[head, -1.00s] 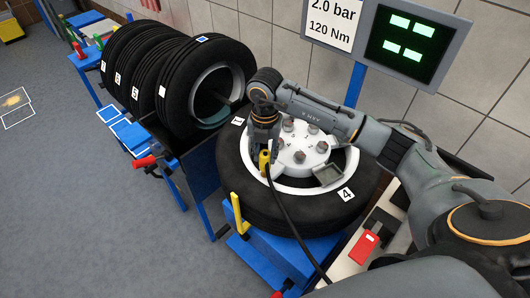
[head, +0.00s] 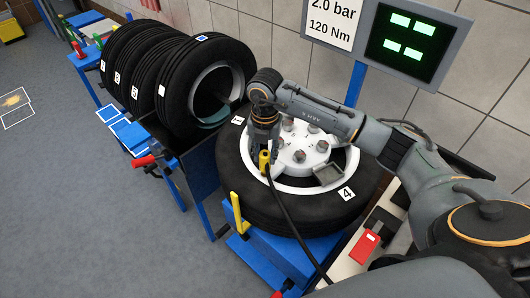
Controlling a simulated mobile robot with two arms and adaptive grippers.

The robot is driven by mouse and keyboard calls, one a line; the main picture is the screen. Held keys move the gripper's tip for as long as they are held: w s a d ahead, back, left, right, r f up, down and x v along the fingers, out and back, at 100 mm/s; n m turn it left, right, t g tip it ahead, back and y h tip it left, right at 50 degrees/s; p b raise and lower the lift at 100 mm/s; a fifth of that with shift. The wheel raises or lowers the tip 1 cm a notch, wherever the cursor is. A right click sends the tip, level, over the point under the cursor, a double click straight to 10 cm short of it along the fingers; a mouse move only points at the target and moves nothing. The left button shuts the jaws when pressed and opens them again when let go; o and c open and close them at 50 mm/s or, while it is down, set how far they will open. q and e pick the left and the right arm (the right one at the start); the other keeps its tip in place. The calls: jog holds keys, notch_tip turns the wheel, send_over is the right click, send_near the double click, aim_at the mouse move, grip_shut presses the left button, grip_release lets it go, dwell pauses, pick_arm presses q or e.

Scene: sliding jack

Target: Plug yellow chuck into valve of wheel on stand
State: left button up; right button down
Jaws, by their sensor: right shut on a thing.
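The wheel (head: 240,195) lies flat on the blue stand (head: 270,258), its white rim and hub facing up with several grey lug nuts on it. My right gripper (head: 264,148) points down over the left part of the rim and is shut on the yellow chuck (head: 264,160). A black hose (head: 288,218) runs from the chuck down across the tyre. The valve is not visible; the gripper and chuck cover that part of the rim, so I cannot tell whether the chuck touches it. My left gripper is not in view.
Several upright tyres (head: 190,85) stand on a rack at the left. A yellow post (head: 238,213) rises at the stand's front. A screen (head: 410,38) and sign stand behind. A red item (head: 365,243) lies right of the wheel.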

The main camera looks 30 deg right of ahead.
aim_at(265, 154)
jog(key=shift+f+b, duration=0.9)
jog(key=shift+f, duration=0.35)
jog(key=c, duration=0.9)
grip_release()
notch_tip(265, 154, up, 12)
